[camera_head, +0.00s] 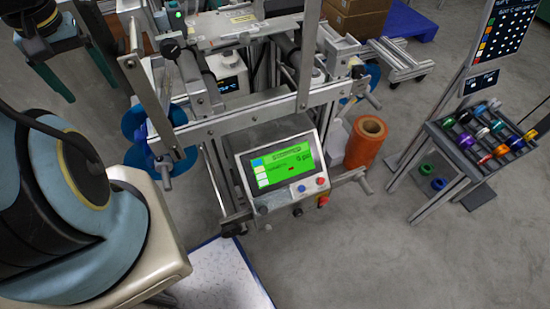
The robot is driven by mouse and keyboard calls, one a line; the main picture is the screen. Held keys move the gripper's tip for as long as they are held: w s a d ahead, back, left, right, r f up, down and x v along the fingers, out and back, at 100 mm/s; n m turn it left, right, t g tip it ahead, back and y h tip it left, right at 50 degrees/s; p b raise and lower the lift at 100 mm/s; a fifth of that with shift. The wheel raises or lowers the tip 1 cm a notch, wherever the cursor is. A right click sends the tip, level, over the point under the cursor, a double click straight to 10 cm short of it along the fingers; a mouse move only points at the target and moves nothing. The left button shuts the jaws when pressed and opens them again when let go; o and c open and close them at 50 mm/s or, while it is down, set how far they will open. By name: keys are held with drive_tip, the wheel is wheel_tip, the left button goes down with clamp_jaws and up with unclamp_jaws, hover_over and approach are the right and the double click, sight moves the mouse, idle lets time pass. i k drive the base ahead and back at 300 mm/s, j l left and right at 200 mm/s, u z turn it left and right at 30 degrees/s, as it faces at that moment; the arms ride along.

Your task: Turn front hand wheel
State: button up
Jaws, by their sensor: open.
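A metal-framed machine with a tilted control panel (282,172) stands in the middle of the head view. No part can be picked out for certain as the front hand wheel.
An orange roll (365,145) stands right of the panel. Farther right is a rack (490,150) of coloured spools below a dark board (502,45). A white mat (215,278) lies in front of the machine. The grey floor at lower right is clear.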

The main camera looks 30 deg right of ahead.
sight(230, 231)
drive_tip(key=k+j+u, duration=0.2)
drive_tip(key=k, duration=0.2)
drive_tip(key=k+u, duration=0.15)
drive_tip(key=k, duration=0.25)
drive_tip(key=k+j+u, duration=0.2)
drive_tip(key=k, duration=0.15)
